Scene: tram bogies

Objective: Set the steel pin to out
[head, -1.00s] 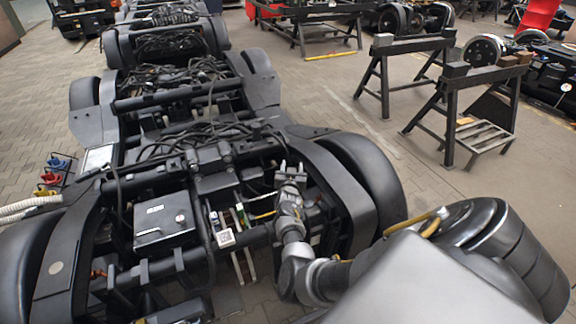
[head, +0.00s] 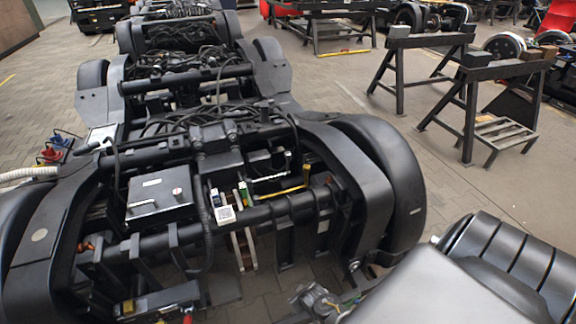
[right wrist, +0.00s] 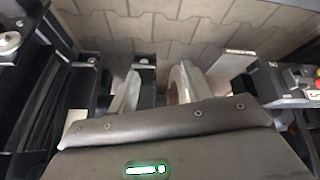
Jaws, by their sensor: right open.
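I cannot pick out the steel pin for certain in either view. The bogie frame (head: 265,212) fills the left and middle of the head view. A thin light rod and a yellow bar (head: 280,195) lie across its right bay. My right gripper (right wrist: 155,90) shows in the right wrist view, its two pale fingers apart with nothing seen between them. Paving and dark parts lie beyond the fingers. In the head view the right gripper is not clearly seen. My left gripper is in neither view.
A black box (head: 158,194) with a small knob sits on the bogie. A black-and-white code label (head: 225,214) is near the middle. In the right wrist view a control box (right wrist: 290,84) with red and yellow parts is at right. Trestles (head: 470,95) stand on the paved floor.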

